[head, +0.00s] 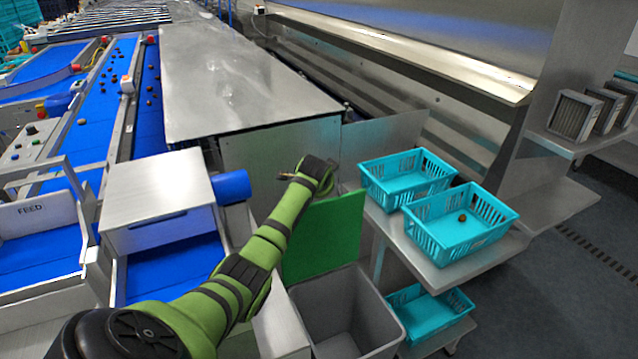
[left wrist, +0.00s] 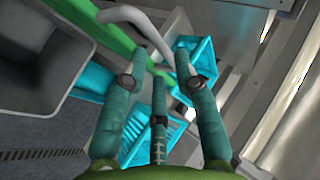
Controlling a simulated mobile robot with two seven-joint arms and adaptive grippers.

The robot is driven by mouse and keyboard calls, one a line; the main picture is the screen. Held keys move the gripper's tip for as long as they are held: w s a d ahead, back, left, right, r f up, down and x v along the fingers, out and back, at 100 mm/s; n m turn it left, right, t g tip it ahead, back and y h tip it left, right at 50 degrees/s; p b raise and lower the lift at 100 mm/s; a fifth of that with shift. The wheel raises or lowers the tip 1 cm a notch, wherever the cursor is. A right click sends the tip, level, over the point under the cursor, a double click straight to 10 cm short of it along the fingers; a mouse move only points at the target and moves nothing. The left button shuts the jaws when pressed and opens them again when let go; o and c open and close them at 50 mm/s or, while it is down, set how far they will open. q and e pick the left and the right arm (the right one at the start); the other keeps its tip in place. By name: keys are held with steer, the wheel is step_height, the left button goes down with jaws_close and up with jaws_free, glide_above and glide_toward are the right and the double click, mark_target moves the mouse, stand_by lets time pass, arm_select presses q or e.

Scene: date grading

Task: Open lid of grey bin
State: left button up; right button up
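The grey bin (head: 367,318) stands at the bottom centre of the head view, and its open inside shows. Its green lid (head: 325,238) stands raised, close to upright, at the bin's far side. My left gripper (head: 312,172) is at the lid's upper edge; its fingers are mostly hidden there. In the left wrist view the left gripper (left wrist: 164,48) has its fingers spread apart with nothing clearly between them. The green lid (left wrist: 85,28) and a curved grey bar (left wrist: 128,16) pass behind the fingertips; contact cannot be told. The bin (left wrist: 40,65) is at left. My right gripper is out of view.
A steel shelf (head: 445,273) right of the bin holds turquoise crates (head: 408,183), (head: 470,255), with another crate (head: 432,315) below. A steel housing (head: 270,160) stands behind the lid. Blue conveyors (head: 90,105) with dates lie left. Floor at right is clear.

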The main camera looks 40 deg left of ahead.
arm_select(q)
steer(key=v, duration=0.7)
steer(key=shift+r, duration=0.1)
stand_by(0.4)
